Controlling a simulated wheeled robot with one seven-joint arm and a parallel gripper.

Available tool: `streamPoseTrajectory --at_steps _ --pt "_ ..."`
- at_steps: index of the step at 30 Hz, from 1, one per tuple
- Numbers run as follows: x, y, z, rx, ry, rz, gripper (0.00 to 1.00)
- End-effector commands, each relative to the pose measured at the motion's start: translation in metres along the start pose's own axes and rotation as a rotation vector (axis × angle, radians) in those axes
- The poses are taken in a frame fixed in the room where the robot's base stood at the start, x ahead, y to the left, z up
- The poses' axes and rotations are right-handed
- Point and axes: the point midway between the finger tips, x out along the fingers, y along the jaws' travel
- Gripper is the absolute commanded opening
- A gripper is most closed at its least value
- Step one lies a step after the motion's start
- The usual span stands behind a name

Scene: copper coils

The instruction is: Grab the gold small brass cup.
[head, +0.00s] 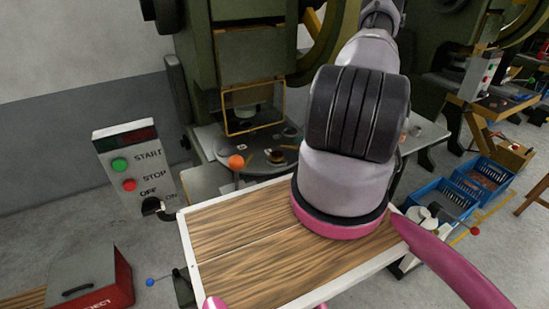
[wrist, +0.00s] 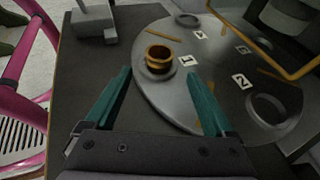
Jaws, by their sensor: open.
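The gold small brass cup (wrist: 159,56) stands upright on the round grey plate (wrist: 221,85) in the wrist view, in a seat beside the label 1. It also shows small in the head view (head: 276,156) on the press table. My gripper (wrist: 160,75) is open and empty, with its two green fingers apart. The cup appears between and beyond the fingertips, and neither finger touches it. In the head view my arm hides the gripper.
The plate also carries empty ring seats (wrist: 269,110) and number labels. A yellow wire guard (wrist: 262,45) stands at the right. A grey block (wrist: 94,22) sits at the upper left. In the head view a green press (head: 245,55) rises behind the plate, with a control box (head: 137,165) at left.

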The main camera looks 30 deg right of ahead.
Motion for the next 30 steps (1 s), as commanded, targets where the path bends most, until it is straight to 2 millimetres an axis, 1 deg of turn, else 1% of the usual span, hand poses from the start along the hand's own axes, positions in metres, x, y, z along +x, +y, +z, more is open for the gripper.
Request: streamPoseTrajectory --at_steps 1,4,6,11,14,18,21,24,29,30 --pt "0.01 0.001 0.001 0.001 -0.001 0.004 0.88" --pt "0.026 0.0 0.001 0.0 -0.001 0.004 0.88" --pt "0.034 0.001 0.001 0.0 0.0 0.003 0.88" --pt "0.045 0.001 0.0 0.0 0.001 0.004 0.88" --pt "0.058 0.001 -0.001 0.0 0.001 0.005 0.88" --pt "0.08 0.001 -0.002 -0.001 0.0 0.005 0.88" --pt "0.09 0.001 -0.002 -0.001 0.001 0.004 0.88" --pt "0.095 0.001 -0.002 -0.001 0.001 0.002 0.88" --pt "0.095 0.0 -0.002 -0.001 0.001 0.002 0.88" --pt "0.094 0.001 -0.002 -0.001 0.001 0.002 0.84"
